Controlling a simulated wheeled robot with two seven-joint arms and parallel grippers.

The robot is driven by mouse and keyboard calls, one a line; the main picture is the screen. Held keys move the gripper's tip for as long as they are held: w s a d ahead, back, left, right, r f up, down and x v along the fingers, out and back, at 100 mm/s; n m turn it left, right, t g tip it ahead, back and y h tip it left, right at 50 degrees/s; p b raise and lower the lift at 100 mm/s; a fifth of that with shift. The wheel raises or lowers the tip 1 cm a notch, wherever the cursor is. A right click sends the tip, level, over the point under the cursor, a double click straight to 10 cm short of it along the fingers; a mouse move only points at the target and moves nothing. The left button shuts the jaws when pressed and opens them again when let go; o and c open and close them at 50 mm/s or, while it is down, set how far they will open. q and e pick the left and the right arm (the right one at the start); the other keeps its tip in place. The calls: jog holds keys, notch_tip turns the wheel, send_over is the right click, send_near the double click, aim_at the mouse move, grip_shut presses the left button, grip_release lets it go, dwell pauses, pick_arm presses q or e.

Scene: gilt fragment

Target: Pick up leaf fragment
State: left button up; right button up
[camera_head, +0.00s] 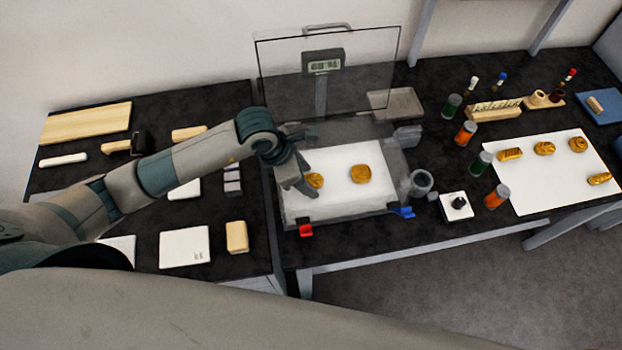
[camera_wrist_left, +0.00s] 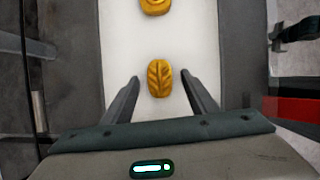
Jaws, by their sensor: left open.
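The leaf fragment (camera_wrist_left: 160,78) is a small gold piece with leaf veins, lying on a white surface. In the head view it (camera_head: 316,180) is partly hidden by my left gripper (camera_head: 303,186). In the left wrist view the fingers of my left gripper (camera_wrist_left: 160,88) are apart, one on each side of the fragment in the picture, with nothing held. Whether they are level with the fragment I cannot tell. My right gripper is not in view.
A second gold piece (camera_head: 360,174) lies on the same white pad (camera_head: 340,205), inside a clear-walled scale with a display (camera_head: 323,65). Red (camera_head: 306,231) and blue (camera_head: 407,212) clips sit at its front corners. A grey cup (camera_head: 421,183) stands to the right. Several gold pieces lie on a white sheet (camera_head: 550,180).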

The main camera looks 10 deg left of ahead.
pick_arm(q)
jog(key=c, duration=1.1)
jog(key=shift+r, duration=0.15)
jog(key=shift+r+b, duration=0.4)
jog(key=shift+r, duration=0.2)
notch_tip(320, 180, up, 7)
jog(key=b, duration=0.3)
jog(key=shift+r, duration=0.8)
